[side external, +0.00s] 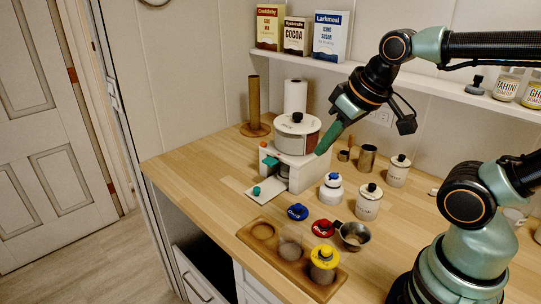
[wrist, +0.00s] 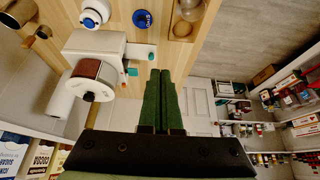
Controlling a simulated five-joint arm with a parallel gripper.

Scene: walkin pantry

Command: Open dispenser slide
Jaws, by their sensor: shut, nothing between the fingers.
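The white dispenser (side external: 310,172) stands on the wooden counter, with a round, lidded hopper (side external: 297,140) on top. A light flat plate (side external: 268,188) lies low at its front with a teal knob (side external: 256,190), and a teal piece (side external: 271,161) sits higher up. I cannot tell which part is the slide. In the wrist view the dispenser body (wrist: 92,48) is left of the fingers, with a teal piece (wrist: 132,72) at its edge. My gripper (side external: 318,152) is shut and empty beside the hopper; its green fingers (wrist: 160,72) lie together. Contact is not clear.
A white jar with a blue knob (side external: 332,188) and lidded canisters (side external: 368,202) stand right of the dispenser. Blue (side external: 298,211) and red (side external: 323,228) lids, a metal cup (side external: 353,235) and a wooden tray (side external: 262,245) lie in front. A paper roll (side external: 295,95) stands behind.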

